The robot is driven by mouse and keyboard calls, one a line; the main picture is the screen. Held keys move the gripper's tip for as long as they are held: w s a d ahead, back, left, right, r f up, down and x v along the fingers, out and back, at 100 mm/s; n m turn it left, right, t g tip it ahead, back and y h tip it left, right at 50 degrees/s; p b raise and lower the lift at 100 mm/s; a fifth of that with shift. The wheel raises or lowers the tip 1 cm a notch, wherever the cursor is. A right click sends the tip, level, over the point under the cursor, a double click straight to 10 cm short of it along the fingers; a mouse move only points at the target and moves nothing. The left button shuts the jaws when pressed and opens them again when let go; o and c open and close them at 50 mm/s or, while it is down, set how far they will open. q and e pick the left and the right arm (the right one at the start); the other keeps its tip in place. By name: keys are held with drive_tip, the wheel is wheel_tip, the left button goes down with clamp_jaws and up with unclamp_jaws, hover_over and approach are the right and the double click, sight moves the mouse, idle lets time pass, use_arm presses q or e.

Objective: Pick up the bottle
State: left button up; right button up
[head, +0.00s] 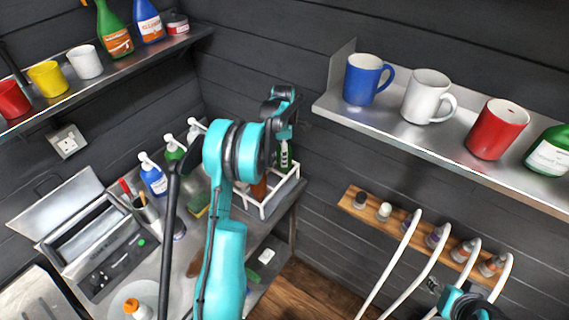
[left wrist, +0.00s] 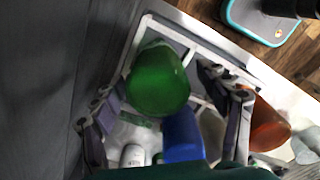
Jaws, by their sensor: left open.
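A white divided crate (head: 268,208) stands on the counter corner and holds bottles. A green bottle (head: 284,168) shows in it below my left gripper (head: 284,135), with a brown bottle (head: 260,187) beside it. In the left wrist view my left gripper (left wrist: 160,110) is open, one finger at each side. The green bottle (left wrist: 158,80) is between and beyond the fingers, inside the crate (left wrist: 205,47). A blue object (left wrist: 183,135) is just below it and the brown bottle (left wrist: 268,125) is right of the right finger. Contact cannot be told.
Pump bottles (head: 153,175) stand behind my arm. A metal box (head: 95,240) and an orange-capped bottle (head: 136,308) are at left. Mugs (head: 367,78) stand on the right shelf (head: 410,132); cups (head: 48,79) stand on the left shelf. White hoses (head: 415,265) hang at right.

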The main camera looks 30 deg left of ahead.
use_arm(q)
wheel_tip(320, 180, down, 4)
drive_tip(key=shift+w+f, duration=0.1)
drive_tip(key=shift+f, duration=0.1)
drive_tip(key=c, duration=1.4)
drive_tip(key=shift+r, duration=0.2)
